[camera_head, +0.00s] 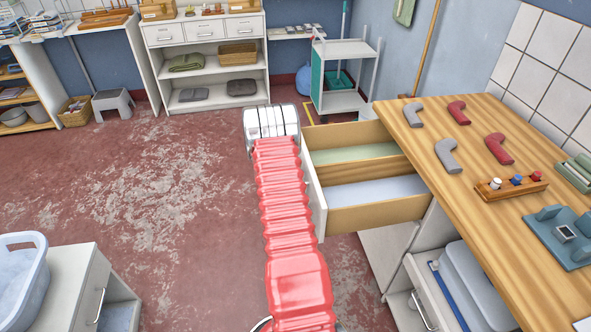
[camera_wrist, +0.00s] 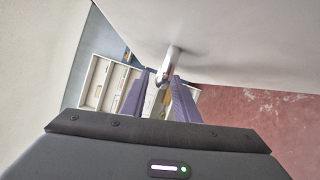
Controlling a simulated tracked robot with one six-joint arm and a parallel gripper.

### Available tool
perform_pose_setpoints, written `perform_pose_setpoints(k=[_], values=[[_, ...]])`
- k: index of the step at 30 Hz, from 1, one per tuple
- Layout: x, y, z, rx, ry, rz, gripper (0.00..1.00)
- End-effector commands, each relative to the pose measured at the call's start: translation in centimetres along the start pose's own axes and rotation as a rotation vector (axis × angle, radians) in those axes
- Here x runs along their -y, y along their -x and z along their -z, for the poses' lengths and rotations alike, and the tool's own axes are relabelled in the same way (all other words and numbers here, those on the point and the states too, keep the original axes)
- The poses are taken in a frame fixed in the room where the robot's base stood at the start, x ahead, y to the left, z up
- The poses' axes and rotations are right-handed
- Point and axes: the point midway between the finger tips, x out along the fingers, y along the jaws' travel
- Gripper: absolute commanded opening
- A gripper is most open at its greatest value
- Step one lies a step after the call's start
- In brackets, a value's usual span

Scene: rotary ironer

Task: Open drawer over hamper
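A wooden drawer (camera_head: 363,206) with a white front stands pulled well out of the counter at the right. A divider splits it into a green-bottomed and a pale blue-bottomed compartment. My gripper (camera_wrist: 163,82) is at the outer side of the white drawer front (camera_wrist: 225,28), and its purple fingers close around the metal handle (camera_wrist: 172,60). In the head view my red-sleeved arm hides the fingers and handle. Below the drawer, a lower pull-out section (camera_head: 432,290) with its own handle also stands out, holding a grey-blue bin (camera_head: 478,285). I cannot tell whether this is the hamper.
The wooden countertop (camera_head: 450,185) carries grey and red pipe-like pieces and a small rack. A white cabinet with a pale blue basket (camera_head: 22,275) stands at the lower left. A trolley (camera_head: 340,100) stands beyond the drawer. The red floor (camera_head: 150,200) at left is clear.

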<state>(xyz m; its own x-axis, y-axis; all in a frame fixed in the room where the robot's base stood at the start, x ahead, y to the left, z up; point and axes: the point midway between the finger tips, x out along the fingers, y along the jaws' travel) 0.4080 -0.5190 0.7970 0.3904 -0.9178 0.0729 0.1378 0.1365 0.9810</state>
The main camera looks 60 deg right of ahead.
Motion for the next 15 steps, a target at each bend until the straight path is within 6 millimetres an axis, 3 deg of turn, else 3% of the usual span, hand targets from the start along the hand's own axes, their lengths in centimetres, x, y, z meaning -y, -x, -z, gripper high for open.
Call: perform_pose_setpoints(k=[15], values=[[0.2, 8.8, 0.1, -0.003, 0.003, 0.005, 0.28]])
